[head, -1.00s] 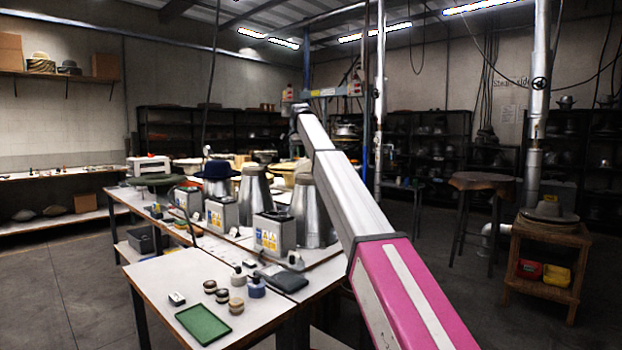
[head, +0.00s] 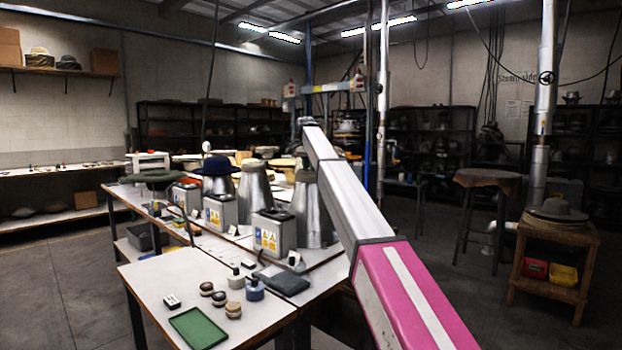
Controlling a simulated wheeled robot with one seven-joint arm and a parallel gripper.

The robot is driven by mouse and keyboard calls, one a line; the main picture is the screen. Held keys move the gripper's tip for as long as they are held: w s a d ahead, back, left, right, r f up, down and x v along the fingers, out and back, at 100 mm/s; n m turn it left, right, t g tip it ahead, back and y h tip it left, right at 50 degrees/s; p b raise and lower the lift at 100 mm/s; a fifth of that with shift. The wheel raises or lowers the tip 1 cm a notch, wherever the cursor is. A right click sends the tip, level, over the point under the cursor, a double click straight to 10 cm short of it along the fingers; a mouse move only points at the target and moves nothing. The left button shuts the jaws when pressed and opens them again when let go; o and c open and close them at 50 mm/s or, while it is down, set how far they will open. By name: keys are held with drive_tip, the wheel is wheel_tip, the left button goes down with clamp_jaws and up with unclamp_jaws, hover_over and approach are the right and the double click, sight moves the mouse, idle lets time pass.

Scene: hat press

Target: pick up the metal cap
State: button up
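Several small round lidded or cap-like pieces lie on the near white table (head: 150,275). They include a dark-rimmed one (head: 206,289), a second beside it (head: 219,298) and a tan and dark stack (head: 233,310). I cannot tell which, if any, is the metal cap. My arm rises from the lower right toward the upper middle, right of these pieces. My gripper does not show in this view.
A green tray (head: 198,328) lies at the table's front. A small block (head: 171,301), a blue-grey bottle (head: 254,290), a paler bottle (head: 236,279) and a dark pad (head: 283,283) are nearby. Metal machines (head: 272,233) stand behind. The table's left part is clear.

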drive_tip(key=f, duration=0.3)
drive_tip(key=shift+w+d+f, duration=0.15)
drive_tip(key=shift+w+d, duration=0.1)
drive_tip(key=shift+w, duration=0.05)
clamp_jaws()
idle(1.1)
